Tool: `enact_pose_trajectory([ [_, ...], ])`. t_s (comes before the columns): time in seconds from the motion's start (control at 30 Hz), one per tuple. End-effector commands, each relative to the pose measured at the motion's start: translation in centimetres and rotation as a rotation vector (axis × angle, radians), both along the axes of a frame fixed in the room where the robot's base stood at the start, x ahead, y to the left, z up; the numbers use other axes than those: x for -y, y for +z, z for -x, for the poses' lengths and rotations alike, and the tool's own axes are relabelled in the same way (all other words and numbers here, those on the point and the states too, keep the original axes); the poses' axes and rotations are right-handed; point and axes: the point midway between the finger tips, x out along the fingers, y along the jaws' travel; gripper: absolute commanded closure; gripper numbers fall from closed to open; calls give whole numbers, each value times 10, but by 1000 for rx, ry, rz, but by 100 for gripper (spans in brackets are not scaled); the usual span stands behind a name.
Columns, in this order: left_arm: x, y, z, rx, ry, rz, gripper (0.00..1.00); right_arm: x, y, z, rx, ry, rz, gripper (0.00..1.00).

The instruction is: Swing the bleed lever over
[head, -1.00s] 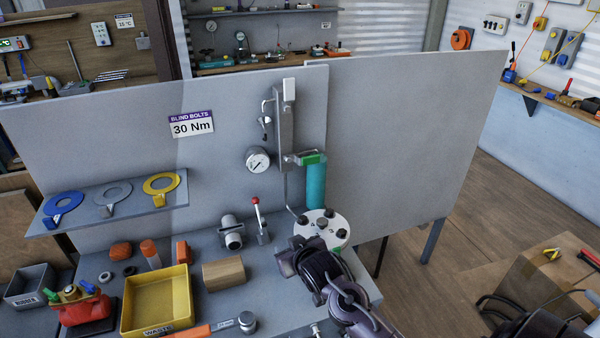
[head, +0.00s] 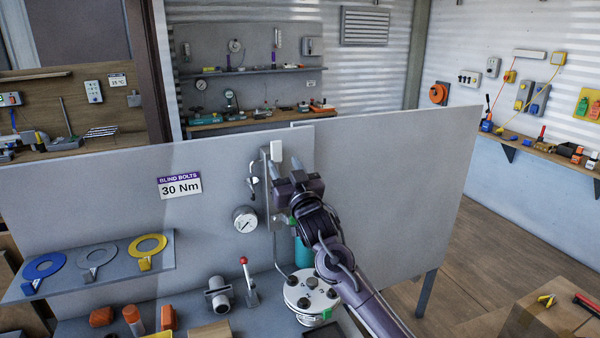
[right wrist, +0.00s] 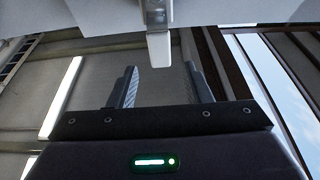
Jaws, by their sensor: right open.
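A pale block-shaped handle (head: 277,152) stands at the top of a grey upright bracket (head: 266,190) on the panel; I take it for the bleed lever. My right gripper (head: 287,170) is just below and right of it, open, with its arm coming up from below. In the right wrist view the pale handle (right wrist: 158,48) shows beyond the gap between the open fingers (right wrist: 160,80), and nothing is held. The gripper and arm hide part of the bracket and most of the green part below it. My left gripper is not in view.
A pressure gauge (head: 245,219) is left of the bracket. A teal cylinder (head: 302,252) and a bolted round flange (head: 311,293) stand below. A red-knobbed lever (head: 247,278) is on the bench. The grey panel (head: 390,190) to the right is clear.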

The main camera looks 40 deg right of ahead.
Motion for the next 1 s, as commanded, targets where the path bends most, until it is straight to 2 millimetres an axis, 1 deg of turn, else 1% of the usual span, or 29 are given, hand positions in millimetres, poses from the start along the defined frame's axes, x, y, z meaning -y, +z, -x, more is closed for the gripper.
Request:
enact_pose_trajectory([
  [0.03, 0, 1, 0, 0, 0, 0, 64, 2, 3, -6, 2, -1, 0, 55],
  [0.43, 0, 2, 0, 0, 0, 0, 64, 12, 17, -51, 0, 0, 0, 55],
  [0.83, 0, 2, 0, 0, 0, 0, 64, 13, 17, -53, -2, 0, 0, 55],
  [0.87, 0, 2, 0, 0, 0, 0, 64, 13, 16, -53, -2, 0, 0, 57],
  [1.0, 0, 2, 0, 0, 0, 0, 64, 13, 16, -52, -2, 0, 0, 75],
])
